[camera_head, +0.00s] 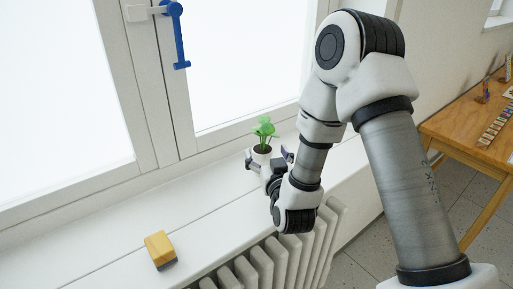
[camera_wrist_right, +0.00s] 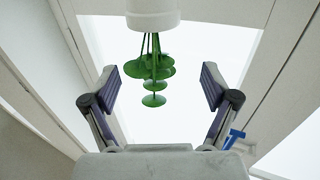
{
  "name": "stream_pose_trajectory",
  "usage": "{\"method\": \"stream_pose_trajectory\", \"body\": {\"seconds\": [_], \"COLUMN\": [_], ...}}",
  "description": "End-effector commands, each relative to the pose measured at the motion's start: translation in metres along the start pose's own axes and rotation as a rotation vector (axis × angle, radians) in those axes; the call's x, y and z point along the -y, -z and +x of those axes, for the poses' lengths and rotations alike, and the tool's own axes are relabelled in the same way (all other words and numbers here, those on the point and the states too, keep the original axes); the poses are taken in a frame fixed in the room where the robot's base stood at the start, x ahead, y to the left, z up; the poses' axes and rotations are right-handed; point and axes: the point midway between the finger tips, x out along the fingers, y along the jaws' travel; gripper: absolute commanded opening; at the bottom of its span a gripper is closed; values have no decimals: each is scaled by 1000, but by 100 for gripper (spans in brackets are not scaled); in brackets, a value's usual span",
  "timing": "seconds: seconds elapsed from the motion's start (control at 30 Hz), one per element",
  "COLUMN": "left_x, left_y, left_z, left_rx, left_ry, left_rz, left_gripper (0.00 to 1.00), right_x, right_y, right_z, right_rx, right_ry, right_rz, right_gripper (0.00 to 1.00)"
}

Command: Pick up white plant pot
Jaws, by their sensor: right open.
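The white plant pot (camera_head: 261,157) stands upright on the window sill with a green leafy plant (camera_head: 264,131) in it. My right gripper (camera_head: 269,160) is at the pot, with its fingers apart and one finger showing on each side of it. In the right wrist view the pot (camera_wrist_right: 153,14) appears upside down at the top edge, with its plant (camera_wrist_right: 154,70) hanging below it in the picture. The open fingers of my right gripper (camera_wrist_right: 160,88) lie left and right of the plant there, with gaps on both sides. My left gripper is not in view.
A yellow block with a dark underside (camera_head: 160,250) lies on the white sill (camera_head: 100,257) left of the pot. A window with a blue handle (camera_head: 177,35) is behind. A radiator (camera_head: 270,262) is below the sill. A wooden table (camera_head: 462,130) stands at the right.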

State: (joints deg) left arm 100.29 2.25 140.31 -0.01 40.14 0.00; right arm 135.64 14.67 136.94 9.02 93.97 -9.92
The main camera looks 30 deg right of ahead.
Motion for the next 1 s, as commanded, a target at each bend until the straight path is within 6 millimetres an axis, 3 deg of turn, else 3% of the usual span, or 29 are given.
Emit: {"method": "stream_pose_trajectory", "body": {"seconds": [0.5,0.73,0.77,1.0], "left_x": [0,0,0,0], "left_y": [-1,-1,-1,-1], "left_z": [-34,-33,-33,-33], "left_rx": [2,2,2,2], "left_ry": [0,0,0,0], "left_rz": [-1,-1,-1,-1], "left_gripper": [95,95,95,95], "right_x": [-7,-7,-7,-7], "right_y": [7,4,4,4], "right_z": [73,77,77,77], "right_rx": [0,2,2,2], "right_ry": [0,1,1,1], "right_rz": [-1,-1,-1,-1], "right_gripper": [86,86,83,0]}}
